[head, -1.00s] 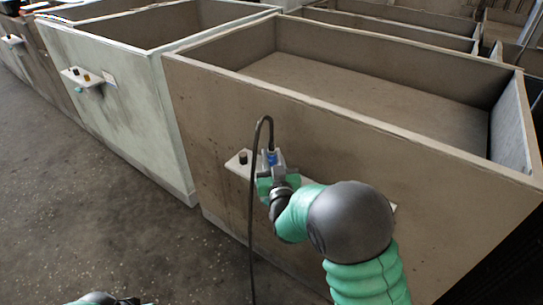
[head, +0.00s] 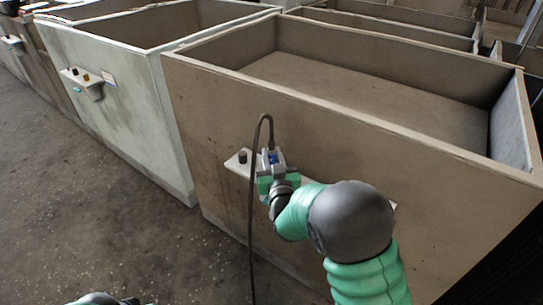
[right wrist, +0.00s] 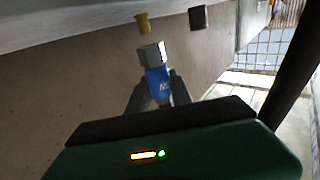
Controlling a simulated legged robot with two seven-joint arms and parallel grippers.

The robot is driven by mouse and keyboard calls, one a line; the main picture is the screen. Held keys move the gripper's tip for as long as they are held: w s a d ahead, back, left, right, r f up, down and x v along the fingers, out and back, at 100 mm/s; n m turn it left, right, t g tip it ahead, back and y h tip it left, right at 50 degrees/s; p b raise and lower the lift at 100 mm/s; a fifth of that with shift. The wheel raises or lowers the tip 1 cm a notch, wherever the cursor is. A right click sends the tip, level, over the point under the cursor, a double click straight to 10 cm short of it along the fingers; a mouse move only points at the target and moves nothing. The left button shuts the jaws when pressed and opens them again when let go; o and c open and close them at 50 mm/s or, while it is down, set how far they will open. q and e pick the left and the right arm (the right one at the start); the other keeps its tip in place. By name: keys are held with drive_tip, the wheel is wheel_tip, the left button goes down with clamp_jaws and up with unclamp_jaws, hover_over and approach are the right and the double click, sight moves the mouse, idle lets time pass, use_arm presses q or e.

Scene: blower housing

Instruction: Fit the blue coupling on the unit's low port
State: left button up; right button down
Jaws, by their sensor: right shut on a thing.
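The blue coupling (right wrist: 157,84) with its grey metal end (right wrist: 151,54) is between the fingers of my right gripper (right wrist: 159,92), which is shut on it. In the head view my right gripper (head: 271,163) is at the front of the brown unit (head: 225,130), and a little of the coupling's blue shows between its fingers. In the right wrist view the grey end points toward a yellow port (right wrist: 143,23), with a small gap in the picture; real distance is hard to judge. A black stub (right wrist: 198,17) stands to its right. Of my left arm, only a piece shows at the bottom edge.
A dark cable (head: 251,215) loops above my right gripper and hangs down in front of the unit. A pale shelf (head: 236,165) carries a dark stub (head: 242,157). A pale green-white unit (head: 125,110) stands left. Grey floor (head: 100,210) lies open at the left.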

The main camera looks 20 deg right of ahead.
drive_tip(key=shift+f+b, duration=1.25)
drive_tip(key=shift+f, duration=0.3)
drive_tip(key=c, duration=1.1)
unclamp_jaws()
drive_tip(key=s+p, duration=0.4)
drive_tip(key=s, duration=0.1)
drive_tip(key=s+a+p, duration=0.1)
drive_tip(key=s+p, duration=0.3)
drive_tip(key=s, duration=0.2)
drive_tip(key=s+a+p, duration=0.1)
drive_tip(key=s+p, duration=0.3)
drive_tip(key=s, duration=0.1)
drive_tip(key=shift+s, duration=0.35)
